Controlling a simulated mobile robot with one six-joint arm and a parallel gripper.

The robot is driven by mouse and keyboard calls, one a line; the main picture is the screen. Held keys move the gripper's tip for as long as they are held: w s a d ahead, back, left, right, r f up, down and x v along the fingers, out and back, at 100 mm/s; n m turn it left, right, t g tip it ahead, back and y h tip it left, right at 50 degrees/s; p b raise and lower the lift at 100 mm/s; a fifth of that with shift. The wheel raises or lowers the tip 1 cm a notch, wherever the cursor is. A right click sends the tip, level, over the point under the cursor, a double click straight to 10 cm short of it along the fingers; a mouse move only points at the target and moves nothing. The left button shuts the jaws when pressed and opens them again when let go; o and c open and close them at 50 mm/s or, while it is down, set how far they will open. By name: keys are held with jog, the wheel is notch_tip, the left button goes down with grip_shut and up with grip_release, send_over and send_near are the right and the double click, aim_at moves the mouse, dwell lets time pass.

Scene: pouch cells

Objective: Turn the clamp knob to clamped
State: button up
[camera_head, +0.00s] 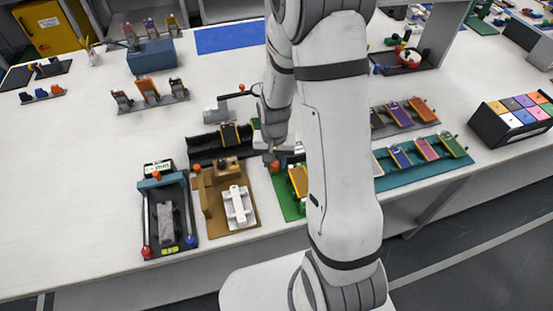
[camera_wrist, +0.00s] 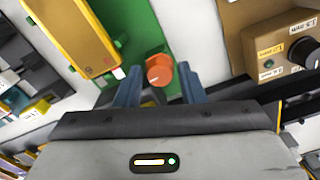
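The orange clamp knob (camera_wrist: 160,70) sits on a green fixture (camera_wrist: 128,22) in the wrist view, with a small pale mark on it. In the head view the knob (camera_head: 275,166) shows at the upper left of the green fixture (camera_head: 282,196), beside my arm. My gripper (camera_wrist: 158,80) is open, its two blue-grey fingers on either side of the knob, with a visible gap on each side. Whether the fingertips reach down to the knob's height is hard to tell. A yellow pouch cell (camera_wrist: 75,38) lies on the fixture. My arm hides the fixture's right part in the head view.
A brown station (camera_wrist: 245,22) with a black dial (camera_wrist: 304,54) stands close to the right finger. A black rack (camera_head: 205,150) lies behind it. A teal-topped tester (camera_head: 165,183) stands farther left.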

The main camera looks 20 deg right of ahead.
aim_at(275, 163)
jog(key=shift+r, duration=3.9)
jog(key=shift+r, duration=0.2)
jog(key=s+r+n+t, duration=0.3)
jog(key=s+r+n, duration=0.1)
jog(key=s+r, duration=1)
jog(key=shift+v, duration=0.9)
